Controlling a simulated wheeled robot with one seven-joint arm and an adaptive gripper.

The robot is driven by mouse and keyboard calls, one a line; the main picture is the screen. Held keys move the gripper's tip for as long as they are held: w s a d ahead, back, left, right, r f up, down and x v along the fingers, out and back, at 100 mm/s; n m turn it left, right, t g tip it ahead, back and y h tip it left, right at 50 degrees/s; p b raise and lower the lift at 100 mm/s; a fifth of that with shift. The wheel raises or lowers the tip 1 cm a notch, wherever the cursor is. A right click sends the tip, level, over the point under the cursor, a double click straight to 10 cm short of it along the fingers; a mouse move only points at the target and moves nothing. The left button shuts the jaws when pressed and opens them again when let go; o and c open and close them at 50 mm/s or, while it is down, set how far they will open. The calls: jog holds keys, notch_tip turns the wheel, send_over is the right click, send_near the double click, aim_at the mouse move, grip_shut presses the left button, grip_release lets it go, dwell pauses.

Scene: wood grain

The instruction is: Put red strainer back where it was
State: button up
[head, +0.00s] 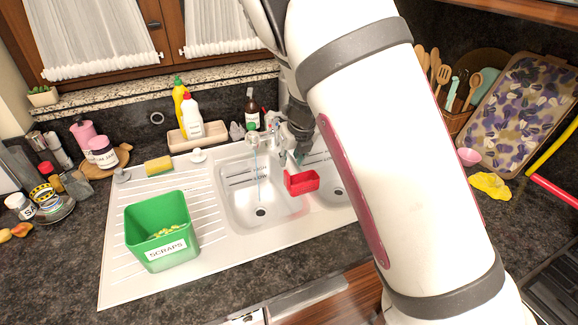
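The red strainer (302,182) is a small red box-like piece at the divider between the two sink basins.
Water runs from the faucet (262,139) into the left basin. A green scraps bin (148,223) stands on the drainboard. A yellow sponge (158,166) and a bottle tray (215,137) sit behind. A yellow cloth (490,185) and pink cup (469,157) lie right.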

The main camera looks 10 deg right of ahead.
jog(key=w+d+r+m+t, duration=0.1)
jog(key=d+r+m+t, duration=0.1)
jog(key=r+m, duration=0.35)
jog(key=d+r+m+t, duration=0.2)
jog(key=r+m+t, duration=0.1)
jog(key=r, duration=0.5)
jog(key=s+d+r+m+t+h, duration=0.1)
jog(key=s+d+r+m, duration=0.2)
jog(key=r+m, duration=0.25)
jog(key=s+d+r+m+h, duration=0.2)
jog(key=s+d+r+m, duration=0.15)
jog(key=m, duration=0.25)
jog(key=s+d+r+m+g+h, duration=0.1)
jog(key=s+d+r+m+g, duration=0.15)
jog(key=s+m, duration=0.75)
jog(key=s+a+f+m+g+y, duration=0.1)
jog(key=s+a+m, duration=0.3)
jog(key=s, duration=0.6)
jog(key=s+a+f+m+g+y, duration=0.1)
jog(key=s+a+m, duration=0.3)
jog(key=s, duration=0.6)
jog(key=shift+f+y, duration=0.45)
jog(key=shift+y, duration=0.15)
jog(key=shift+a, duration=0.1)
